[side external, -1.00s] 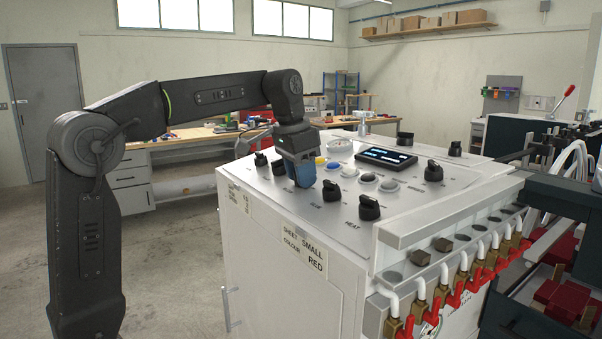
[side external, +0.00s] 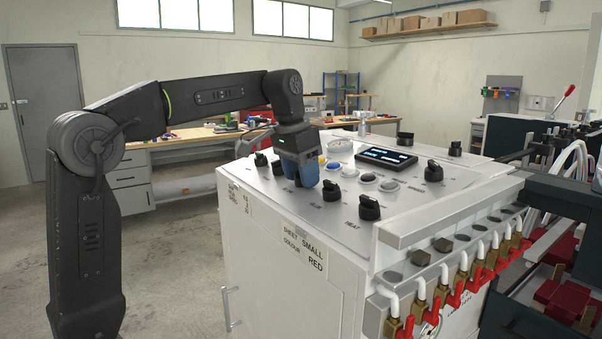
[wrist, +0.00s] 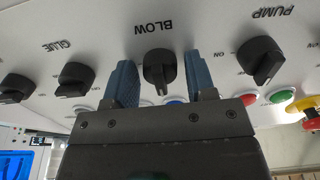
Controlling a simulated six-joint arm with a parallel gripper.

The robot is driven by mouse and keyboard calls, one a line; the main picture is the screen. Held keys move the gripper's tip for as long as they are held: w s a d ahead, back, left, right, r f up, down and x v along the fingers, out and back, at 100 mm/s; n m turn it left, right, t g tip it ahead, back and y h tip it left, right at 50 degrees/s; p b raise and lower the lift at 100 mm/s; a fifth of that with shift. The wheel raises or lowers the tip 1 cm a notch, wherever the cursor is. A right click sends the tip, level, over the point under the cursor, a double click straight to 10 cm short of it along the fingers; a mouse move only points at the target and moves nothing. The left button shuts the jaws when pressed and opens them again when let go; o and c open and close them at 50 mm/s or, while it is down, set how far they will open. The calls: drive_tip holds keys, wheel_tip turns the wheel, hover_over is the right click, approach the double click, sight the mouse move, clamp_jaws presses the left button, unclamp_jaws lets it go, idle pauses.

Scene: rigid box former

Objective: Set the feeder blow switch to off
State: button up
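The blow switch (wrist: 160,72) is a black rotary knob beneath the upside-down word BLOW in the wrist view. Its raised grip bar runs roughly up and down in that picture. My gripper (wrist: 161,80) is open, with one blue finger on each side of the knob and a visible gap on both sides. In the side external view my gripper (side external: 302,178) points down at the panel, and its fingers hide the blow switch. The off and on marks of this switch cannot be read.
The pump knob (wrist: 263,62) and glue knob (wrist: 76,80) stand on either side. Coloured buttons (wrist: 285,96) and a dark display (side external: 386,158) are close by on the panel. The heat knob (side external: 369,207) is near the panel's front.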

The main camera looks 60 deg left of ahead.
drive_tip(key=shift+o, duration=0.7)
drive_tip(key=v, duration=1.3)
drive_tip(key=shift+r, duration=0.4)
drive_tip(key=shift+s, duration=0.15)
drive_tip(key=s+d+f+t, duration=0.1)
drive_tip(key=s+d+f, duration=0.2)
drive_tip(key=f, duration=0.6)
drive_tip(key=s+d+f+t, duration=0.1)
drive_tip(key=s+d+f, duration=0.3)
drive_tip(key=s+f, duration=0.4)
drive_tip(key=s+d+f+t, duration=0.1)
drive_tip(key=s+d+f, duration=0.3)
drive_tip(key=f, duration=0.6)
drive_tip(key=shift+s+d, duration=0.25)
drive_tip(key=shift+s, duration=0.6)
